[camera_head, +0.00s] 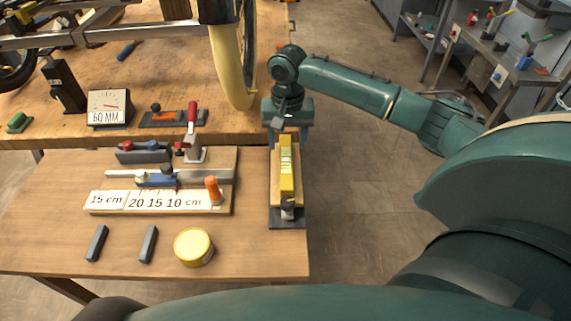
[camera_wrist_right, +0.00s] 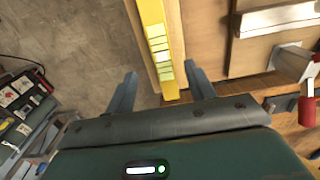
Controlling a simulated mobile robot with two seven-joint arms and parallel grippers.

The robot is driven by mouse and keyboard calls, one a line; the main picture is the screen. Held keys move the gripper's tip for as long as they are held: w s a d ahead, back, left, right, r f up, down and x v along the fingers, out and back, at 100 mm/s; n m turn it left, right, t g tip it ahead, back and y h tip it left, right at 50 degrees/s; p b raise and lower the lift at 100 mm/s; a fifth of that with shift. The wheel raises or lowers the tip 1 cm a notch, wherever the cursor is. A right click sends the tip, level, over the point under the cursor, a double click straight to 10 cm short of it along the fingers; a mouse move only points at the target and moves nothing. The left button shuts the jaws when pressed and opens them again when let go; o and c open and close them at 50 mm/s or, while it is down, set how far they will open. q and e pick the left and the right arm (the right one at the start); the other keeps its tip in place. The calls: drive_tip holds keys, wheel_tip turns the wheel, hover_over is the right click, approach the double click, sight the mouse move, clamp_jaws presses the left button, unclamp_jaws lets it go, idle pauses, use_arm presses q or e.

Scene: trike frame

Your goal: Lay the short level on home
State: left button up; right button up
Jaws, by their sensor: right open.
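The short level, a yellow bar with pale green marked panels (camera_head: 286,160), lies lengthwise on a narrow wooden block with a dark base (camera_head: 288,222) at the right edge of the near table. In the right wrist view the yellow bar (camera_wrist_right: 155,40) runs down between the fingers. My right gripper (camera_wrist_right: 161,88) is open, with one finger on each side of the bar's end and gaps beside it. In the head view my right gripper (camera_head: 285,122) is at the far end of the level. No spot labelled home can be made out. My left gripper is out of view.
A wooden fixture board (camera_head: 226,200) with clamps and a 15 cm label stands left of the level. Two grey blocks (camera_head: 97,243) and a yellow tin (camera_head: 193,247) lie nearer. The trike's yellow fork (camera_head: 232,75) hangs beyond. Open floor lies right of the table.

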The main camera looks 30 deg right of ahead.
sight(286, 160)
drive_tip(key=shift+a+f, duration=0.15)
drive_tip(key=shift+f, duration=2.8)
drive_tip(key=shift+c, duration=0.5)
clamp_jaws()
